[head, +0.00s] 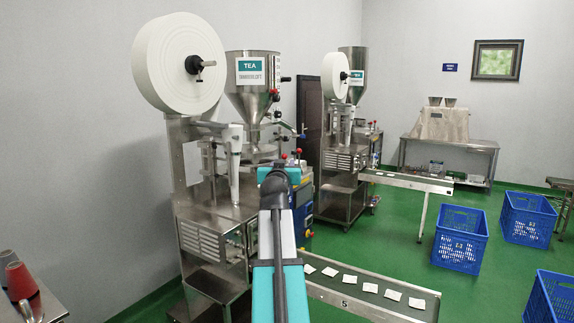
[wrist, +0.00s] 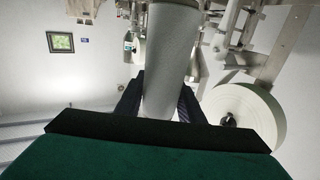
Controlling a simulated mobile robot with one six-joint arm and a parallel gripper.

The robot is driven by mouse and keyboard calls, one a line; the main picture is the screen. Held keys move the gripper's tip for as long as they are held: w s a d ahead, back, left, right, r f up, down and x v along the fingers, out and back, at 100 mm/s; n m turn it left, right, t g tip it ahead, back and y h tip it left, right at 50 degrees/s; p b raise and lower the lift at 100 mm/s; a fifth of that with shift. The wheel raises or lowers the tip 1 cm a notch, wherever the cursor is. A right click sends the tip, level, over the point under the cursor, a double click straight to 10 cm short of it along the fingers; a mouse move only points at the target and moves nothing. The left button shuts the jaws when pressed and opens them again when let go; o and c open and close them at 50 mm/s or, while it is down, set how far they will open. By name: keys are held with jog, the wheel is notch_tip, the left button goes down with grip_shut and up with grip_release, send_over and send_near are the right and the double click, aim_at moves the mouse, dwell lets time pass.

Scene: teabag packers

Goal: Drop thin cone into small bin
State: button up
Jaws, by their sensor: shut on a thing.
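My arm hides most of the gripper in the head view. I cannot tell which container is the small bin. Blue crates (head: 460,239) stand on the floor at the right.
The machine (head: 212,250) carries a large paper roll (head: 180,64) and a steel hopper (head: 252,88) close to my gripper. A conveyor (head: 355,296) with several teabags runs in front. Green floor is clear between conveyor and crates.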

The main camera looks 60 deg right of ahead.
jog(key=w+a+f+n+t+y, duration=0.1)
jog(key=w+a+f+n+t, duration=0.1)
jog(key=w+a+f, duration=0.5)
jog(key=w+a+f+n+t+y, duration=0.1)
jog(key=w+a+f+t+y, duration=0.1)
jog(key=w+a+f, duration=0.6)
jog(key=w+a+f+n+t+y, duration=0.25)
jog(key=w+a+f, duration=0.35)
jog(key=a, duration=0.3)
jog(key=w+a+f+n+t+y, duration=0.2)
jog(key=w+a+f+n+y, duration=0.15)
jog(key=w+a+f, duration=0.5)
jog(key=s+a+f+n+y, duration=0.1)
jog(key=a+f+n+y, duration=0.15)
jog(key=a+y, duration=0.6)
jog(key=s+a+f+n+y, duration=0.1)
jog(key=a+f+n+y, duration=0.2)
jog(key=a, duration=1)
jog(key=s+a+f+n+g+y, duration=0.1)
jog(key=s+a+n+g+y, duration=0.2)
jog(key=a, duration=0.4)
jog(key=s+a+n+g+y, duration=0.3)
jog(key=s+a+n+y, duration=0.3)
jog(key=s+a+y, duration=0.1)
jog(key=shift+s+a+f, duration=0.4)
jog(key=shift+s+a, duration=0.15)
jog(key=shift+a, duration=0.25)
jog(key=shift+a, duration=0.1)
